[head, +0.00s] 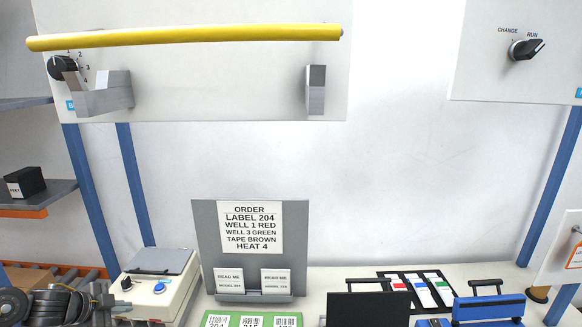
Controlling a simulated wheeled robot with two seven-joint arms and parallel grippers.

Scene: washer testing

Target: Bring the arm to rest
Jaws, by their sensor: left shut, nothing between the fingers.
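My left arm comes in at the bottom left corner, its dark rounded links partly cut off by the frame. My left gripper (104,308) is at its end, shut and empty, in front of the white device's lower left corner. I cannot tell whether it touches that device. My right gripper is not in view.
A white device (160,288) with knobs stands beside my left gripper. A grey order board (207,230) and green label card (251,320) are right of it. A black panel (368,309) and blue-handled case (488,308) stand farther right. A yellow bar (190,37) spans the upper panel.

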